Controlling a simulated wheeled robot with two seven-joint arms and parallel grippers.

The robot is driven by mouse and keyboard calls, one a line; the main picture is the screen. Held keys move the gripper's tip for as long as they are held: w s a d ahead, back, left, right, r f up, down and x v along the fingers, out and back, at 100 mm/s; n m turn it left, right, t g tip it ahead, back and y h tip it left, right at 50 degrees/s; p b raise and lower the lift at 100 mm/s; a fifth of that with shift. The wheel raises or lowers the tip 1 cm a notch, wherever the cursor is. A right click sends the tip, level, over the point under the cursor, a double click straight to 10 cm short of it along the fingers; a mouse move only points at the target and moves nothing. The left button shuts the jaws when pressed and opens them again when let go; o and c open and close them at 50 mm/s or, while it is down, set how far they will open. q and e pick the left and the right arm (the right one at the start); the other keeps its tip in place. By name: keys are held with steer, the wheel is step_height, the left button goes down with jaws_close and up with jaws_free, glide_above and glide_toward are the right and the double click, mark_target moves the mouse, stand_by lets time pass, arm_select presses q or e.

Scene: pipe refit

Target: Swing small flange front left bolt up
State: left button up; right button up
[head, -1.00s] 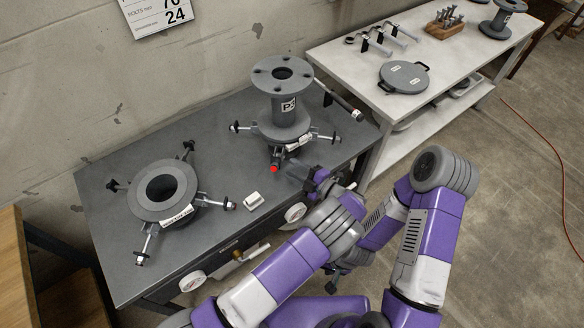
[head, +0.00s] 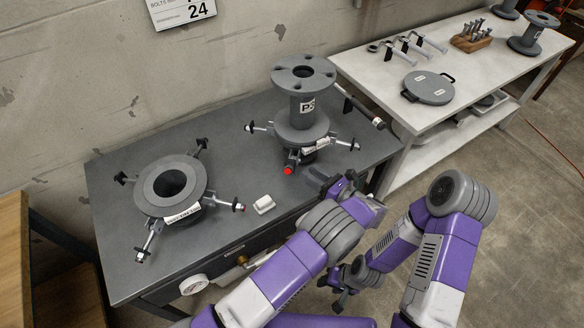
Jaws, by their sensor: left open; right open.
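A spool pipe (head: 303,106) marked P5 stands upright on the smaller flange (head: 302,136) at the back of the grey bench. Swing bolts stick outward from this flange: one at left (head: 262,128), one at right (head: 344,145), and a front one with a red tip (head: 288,170). The far side is hidden by the pipe. My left gripper (head: 322,181) is open, just right of the red-tipped bolt and apart from it, over the bench's front edge. My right gripper (head: 346,284) is open and empty, lower, in front of the bench.
A larger ring flange (head: 170,187) with several splayed bolts sits at the bench's left. A white table (head: 385,75) at right holds a lid (head: 430,88) and tools.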

mark_target(292, 164)
arm_select(q)
steer(key=n+b, duration=0.2)
steer(key=n, duration=0.6)
steer(key=shift+w+f+y, duration=0.1)
steer(key=shift+f+y, duration=0.05)
steer(key=shift+y, duration=0.15)
steer(key=n+b, duration=0.1)
steer(key=n, duration=0.3)
steer(key=shift+n+g, duration=0.3)
steer(key=w+a+n, duration=0.1)
steer(key=a, duration=0.1)
steer(key=w+a+n+b, duration=0.1)
steer(key=a, duration=0.1)
steer(key=w+a+n+b, duration=0.1)
steer(key=a, duration=0.1)
steer(key=shift+w+a+r+n, duration=0.25)
steer(key=shift+w+a+n, duration=0.1)
steer(key=shift+w+n, duration=0.05)
jaws_close()
